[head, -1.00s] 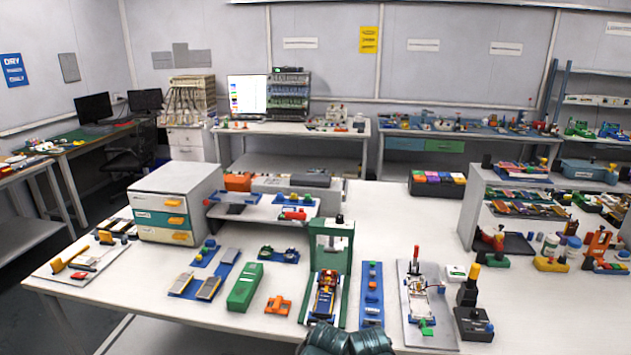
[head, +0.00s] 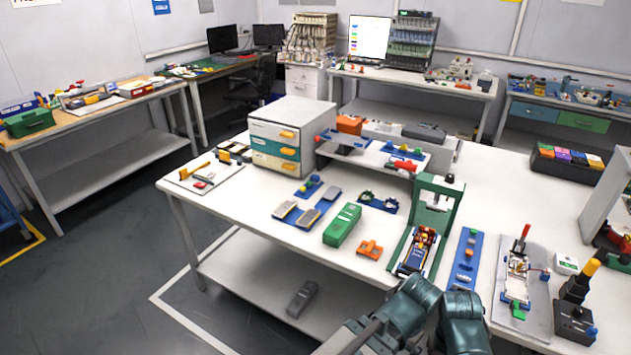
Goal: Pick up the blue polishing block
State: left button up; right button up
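I cannot single out the blue polishing block with certainty. On the far left bench a blue item (head: 22,108) stands behind a green case. Two teal links of my arms show at the bottom edge, right of centre. No gripper fingers can be made out.
A drawer cabinet (head: 292,110) stands at the table's back left. A green press frame (head: 440,187) and a green box (head: 342,226) stand in the middle. A dark grey object (head: 302,298) lies on the lower shelf. Open floor (head: 115,250) lies to the left.

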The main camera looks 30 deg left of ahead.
aim_at(316, 179)
jog(key=i+j+z, duration=0.2)
jog(key=j, duration=0.85)
jog(key=i+j+z, duration=0.2)
jog(key=j, duration=0.9)
jog(key=j+z, duration=0.2)
jog(key=j, duration=0.85)
